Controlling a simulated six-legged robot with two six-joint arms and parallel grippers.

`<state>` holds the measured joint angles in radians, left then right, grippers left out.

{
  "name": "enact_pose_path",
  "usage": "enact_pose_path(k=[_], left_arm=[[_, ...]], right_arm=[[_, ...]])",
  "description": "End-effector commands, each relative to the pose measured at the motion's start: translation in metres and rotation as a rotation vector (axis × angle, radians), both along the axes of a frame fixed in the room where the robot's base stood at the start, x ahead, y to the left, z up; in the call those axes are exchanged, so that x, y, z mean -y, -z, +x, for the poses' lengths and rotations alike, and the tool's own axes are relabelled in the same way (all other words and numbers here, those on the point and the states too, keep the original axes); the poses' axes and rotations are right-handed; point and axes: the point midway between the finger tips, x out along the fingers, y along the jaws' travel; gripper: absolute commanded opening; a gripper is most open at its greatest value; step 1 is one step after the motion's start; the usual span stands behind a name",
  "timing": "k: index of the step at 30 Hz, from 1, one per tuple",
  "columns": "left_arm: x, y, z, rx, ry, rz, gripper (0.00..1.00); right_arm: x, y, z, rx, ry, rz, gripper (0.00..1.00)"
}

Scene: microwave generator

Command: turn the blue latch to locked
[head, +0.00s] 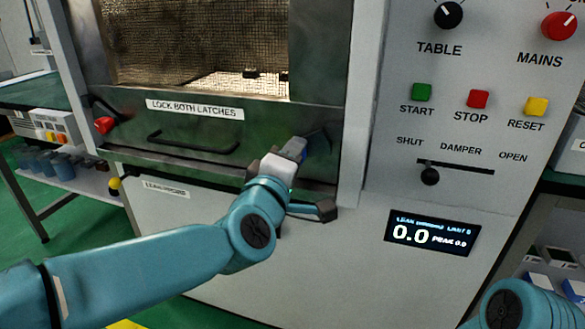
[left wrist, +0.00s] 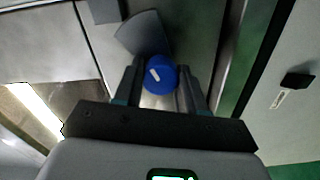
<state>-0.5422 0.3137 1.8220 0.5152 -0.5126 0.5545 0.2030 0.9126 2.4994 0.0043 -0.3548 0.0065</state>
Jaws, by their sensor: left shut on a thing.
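The blue latch (head: 301,149) is at the right end of the green front door panel of the microwave cabinet, below the mesh window. In the left wrist view its round blue knob (left wrist: 162,74), with a white mark, sits between my two fingers. My left gripper (head: 292,158) is shut on the knob; it also shows in the left wrist view (left wrist: 158,88). In the head view the gripper hides most of the latch, so I cannot tell whether it is locked. My right gripper is out of view.
A red latch (head: 103,125) is at the door's left end. A label (head: 195,109) reads "LOCK BOTH LATCHES", with a black handle (head: 193,146) below it. A control panel with a damper slider (head: 430,175) and a display (head: 432,234) reading 0.0 stands to the right.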

Motion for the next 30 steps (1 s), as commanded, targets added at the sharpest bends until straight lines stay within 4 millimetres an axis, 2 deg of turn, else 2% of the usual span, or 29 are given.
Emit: enact_pose_path(k=[7, 24, 25, 26, 27, 30], left_arm=[[0.0000, 0.0011, -0.0001, -0.026, 0.000, -0.081, 0.10], [-0.0002, 0.0000, 0.0001, -0.035, -0.001, -0.105, 0.10], [-0.0002, 0.0000, 0.0001, -0.035, -0.001, -0.105, 0.50], [-0.0003, -0.0001, 0.0001, -0.035, -0.001, -0.105, 0.59], [-0.0003, -0.0001, 0.0001, -0.034, -0.001, -0.105, 0.66], [-0.0002, 0.0000, 0.0001, -0.034, -0.001, -0.105, 0.66]], right_arm=[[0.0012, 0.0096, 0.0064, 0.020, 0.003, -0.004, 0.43], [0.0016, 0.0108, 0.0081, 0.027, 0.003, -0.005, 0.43], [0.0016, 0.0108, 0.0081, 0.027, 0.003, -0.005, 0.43], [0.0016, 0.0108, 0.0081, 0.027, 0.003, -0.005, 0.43], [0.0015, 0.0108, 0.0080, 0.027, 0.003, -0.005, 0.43], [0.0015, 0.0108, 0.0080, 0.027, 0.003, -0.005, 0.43]])
